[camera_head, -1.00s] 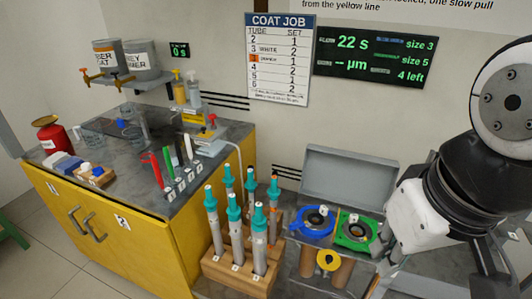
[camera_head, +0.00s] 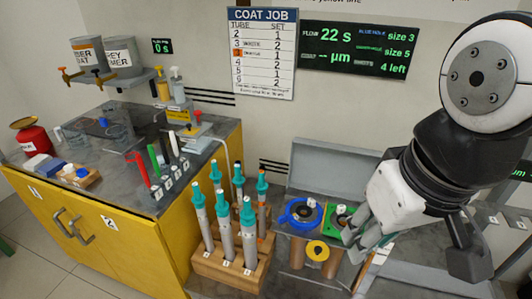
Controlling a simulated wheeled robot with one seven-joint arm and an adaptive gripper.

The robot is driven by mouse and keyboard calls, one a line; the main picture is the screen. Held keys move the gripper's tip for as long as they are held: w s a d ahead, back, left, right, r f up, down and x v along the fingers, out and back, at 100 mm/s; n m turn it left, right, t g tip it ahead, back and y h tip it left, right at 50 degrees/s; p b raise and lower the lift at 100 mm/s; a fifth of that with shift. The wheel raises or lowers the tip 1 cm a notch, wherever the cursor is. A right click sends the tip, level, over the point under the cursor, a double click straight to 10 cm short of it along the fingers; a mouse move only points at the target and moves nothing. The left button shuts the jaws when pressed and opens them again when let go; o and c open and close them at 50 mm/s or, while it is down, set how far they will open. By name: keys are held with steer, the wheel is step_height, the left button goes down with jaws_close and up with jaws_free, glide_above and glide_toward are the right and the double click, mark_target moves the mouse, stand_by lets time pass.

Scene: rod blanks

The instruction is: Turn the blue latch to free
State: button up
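The blue latch appears to be the blue ring (camera_head: 288,218) around a dark round hole in the bench unit, left of a similar green ring (camera_head: 332,229). A small pale numbered tag stands at the blue ring's upper right edge. My gripper (camera_head: 352,236) is at the right of the green ring, with its grey fingers pointing down and left. The fingers cover part of the green ring and are apart from the blue one. How far apart the fingertips are is unclear, and I see nothing held between them.
A wooden rack (camera_head: 232,268) of several teal-topped tubes stands just left of the blue ring. A grey raised lid (camera_head: 335,168) stands behind the rings. The yellow cabinet (camera_head: 130,240) is further left.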

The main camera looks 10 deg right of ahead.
steer(key=shift+o, duration=0.7)
steer(key=w+n+g, duration=0.1)
steer(key=w, duration=0.8)
steer(key=shift+a+r+y+p, duration=0.3)
steer(key=shift+a+p, duration=0.05)
steer(key=shift+a, duration=0.05)
steer(key=n+g+p, duration=0.2)
steer(key=n, duration=0.1)
glide_above(284, 217)
step_height(284, 217, down, 18)
steer(key=f, duration=0.1)
steer(key=shift+h, duration=0.4)
step_height(284, 217, down, 13)
steer(key=shift+a+r+b, duration=0.1)
steer(key=shift+r+b, duration=0.05)
steer(key=shift+b, duration=0.15)
jaws_close()
